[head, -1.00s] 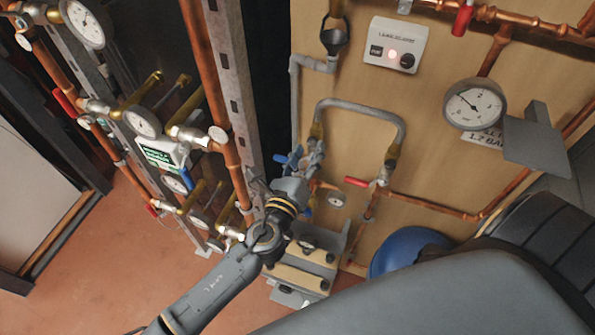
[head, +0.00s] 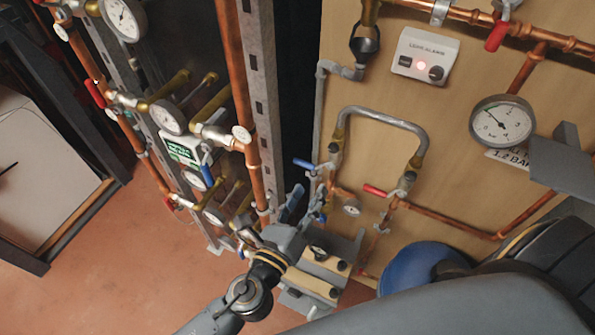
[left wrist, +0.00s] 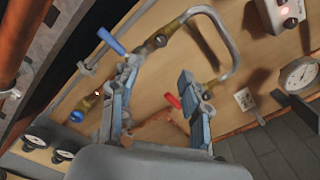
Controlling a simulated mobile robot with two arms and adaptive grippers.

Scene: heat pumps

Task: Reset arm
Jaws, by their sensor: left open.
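My left gripper (head: 307,205) reaches in from the bottom in the head view, in front of the lower wall piping. Its two blue-grey fingers are spread apart and hold nothing. In the left wrist view the open fingers (left wrist: 158,98) frame bare wooden panel. A red-handled valve (head: 375,190) is to the right of the gripper; its handle also shows near the right finger in the left wrist view (left wrist: 173,100). A blue-handled valve (head: 304,164) is above the gripper in the head view. I cannot tell whether the fingers touch any pipe. My right gripper is out of view.
Copper pipes with gauges (head: 168,117) stand on a metal frame at the left. A leak alarm box (head: 424,56) and a pressure gauge (head: 502,121) are on the wooden panel (head: 455,160). A blue round vessel (head: 415,268) is at lower right. Floor (head: 120,285) at lower left is clear.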

